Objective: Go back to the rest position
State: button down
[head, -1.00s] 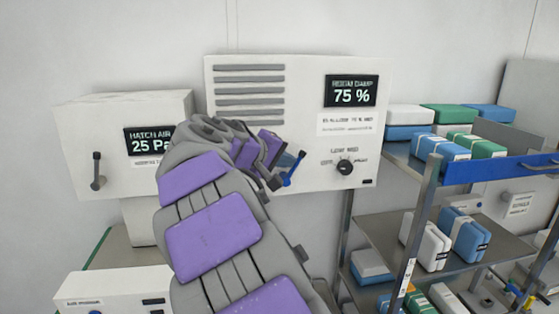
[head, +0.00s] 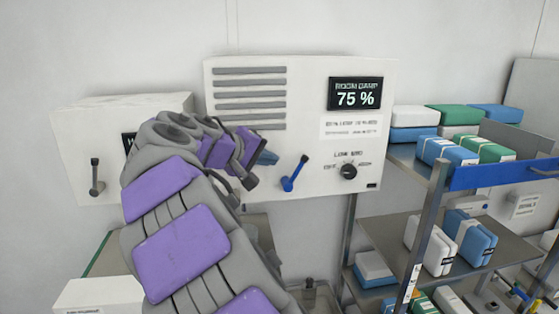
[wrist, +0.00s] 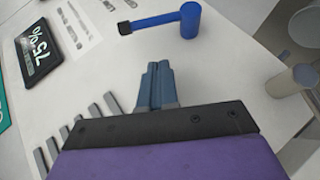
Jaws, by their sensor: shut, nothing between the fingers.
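My gripper shows in the wrist view (wrist: 157,85), its two blue-grey fingers closed together with nothing between them. In the head view my purple and grey arm hides most of it; a small blue fingertip (head: 267,158) shows beside the wrist. It is in front of the white wall panel (head: 300,110), left of the blue lever (head: 294,174). In the wrist view the blue lever (wrist: 165,20) lies beyond the fingertips, apart from them. The panel's display (head: 359,94) reads 75 %.
A white box with a grey lever (head: 96,178) is at the left, partly behind my arm. A shelf cart (head: 427,215) at the right holds several blue, green and white packs. A black knob (head: 348,171) sits on the panel. A white device (head: 100,295) is at lower left.

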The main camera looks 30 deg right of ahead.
jog(key=s+f+v, duration=0.1)
jog(key=v, duration=0.7)
jog(key=s+d+f+m+g+y+b, duration=0.1)
jog(key=s+d+f+g+y+b, duration=0.3)
jog(key=s+f, duration=0.65)
jog(key=s+d+f+y+b, duration=0.1)
jog(key=s+f+b, duration=0.55)
jog(key=f, duration=0.75)
jog(key=s+a+f+g+y+b, duration=0.1)
jog(key=s+a+f+y+b, duration=0.2)
jog(key=s+f, duration=0.7)
jog(key=s+a+f+g+y+b, duration=0.1)
jog(key=s+a+f+y+b, duration=0.2)
jog(key=s+a+f, duration=0.5)
notch_tip(320, 180, down, 6)
jog(key=s, duration=0.2)
jog(key=shift+s+g+y+b, duration=0.3)
jog(key=shift+s+y+b, duration=0.05)
jog(key=shift+y, duration=0.05)
jog(key=shift+r, duration=0.15)
jog(key=shift+a, duration=0.1)
